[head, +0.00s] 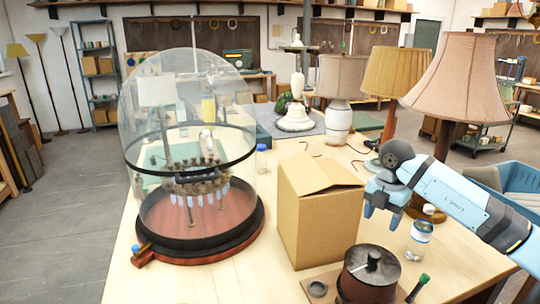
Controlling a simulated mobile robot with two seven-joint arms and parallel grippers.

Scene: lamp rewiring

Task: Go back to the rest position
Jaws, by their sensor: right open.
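My right gripper (383,207) hangs from the light-blue arm that comes in from the right. Its fingers point down over the table, just right of the cardboard box (318,222). It is open, and I see nothing between its fingers. In the picture the fingertips are close to the box's right side; I cannot tell whether they touch it. My left gripper is not in view.
On the wooden table (283,280) are a glass dome (235,105) on a dark round base, a bottle (419,240), a dark pot (369,272) and several shaded lamps, including a pink-shaded one (462,80). A blue bin (512,200) stands at right.

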